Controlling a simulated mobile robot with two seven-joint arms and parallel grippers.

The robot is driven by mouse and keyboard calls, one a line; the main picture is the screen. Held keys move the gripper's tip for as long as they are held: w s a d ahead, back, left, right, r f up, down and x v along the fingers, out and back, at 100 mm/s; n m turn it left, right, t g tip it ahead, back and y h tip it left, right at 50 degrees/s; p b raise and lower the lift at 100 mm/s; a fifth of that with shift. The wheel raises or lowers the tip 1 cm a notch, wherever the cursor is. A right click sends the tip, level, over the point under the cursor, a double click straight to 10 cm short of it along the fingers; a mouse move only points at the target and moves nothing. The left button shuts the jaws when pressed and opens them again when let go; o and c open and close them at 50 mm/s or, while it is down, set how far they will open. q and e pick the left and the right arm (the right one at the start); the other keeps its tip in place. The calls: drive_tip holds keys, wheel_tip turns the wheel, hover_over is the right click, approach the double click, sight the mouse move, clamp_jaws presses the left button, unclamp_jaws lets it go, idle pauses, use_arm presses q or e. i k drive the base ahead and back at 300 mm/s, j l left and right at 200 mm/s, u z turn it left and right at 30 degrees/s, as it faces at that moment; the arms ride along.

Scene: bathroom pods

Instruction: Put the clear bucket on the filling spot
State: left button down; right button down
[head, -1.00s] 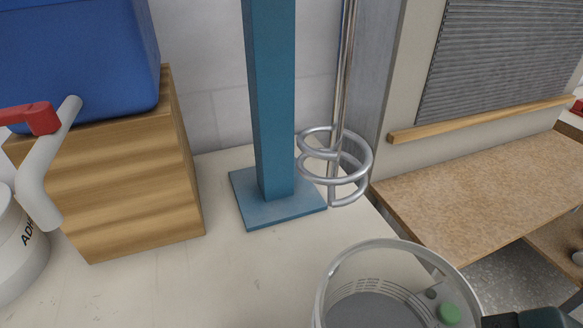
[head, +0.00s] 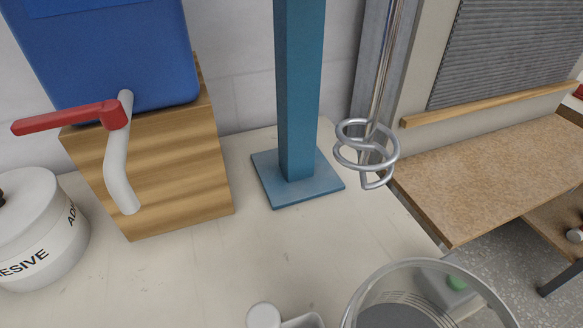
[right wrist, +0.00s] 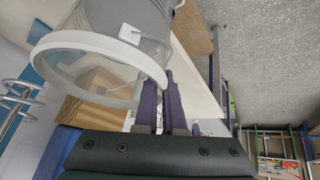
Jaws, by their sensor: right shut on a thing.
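The clear bucket (head: 430,268) is at the lower right of the head view, its lower part cut off by the picture edge. In the right wrist view the bucket (right wrist: 100,46) has a pale rim, and my right gripper (right wrist: 163,92) is shut on its rim side. The blue tank (head: 110,50) stands on a wooden block (head: 185,170). Its white spout (head: 117,165) with a red lever (head: 70,118) points down over the bench at the left. I see no marked filling spot. My left gripper is not in view.
A white adhesive pot (head: 35,235) stands left of the spout. A teal post (head: 298,100) and a metal mixing whisk (head: 367,155) stand behind the bucket. A small white item (head: 264,315) lies at the bottom edge. The bench between block and bucket looks clear.

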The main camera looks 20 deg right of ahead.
sight(194, 304)
drive_tip(key=j+z, duration=0.4)
drive_tip(key=j, duration=0.35)
drive_tip(key=j+z, duration=0.4)
drive_tip(key=j, duration=0.35)
drive_tip(key=i+j+z, duration=0.1)
drive_tip(key=j+z, duration=0.25)
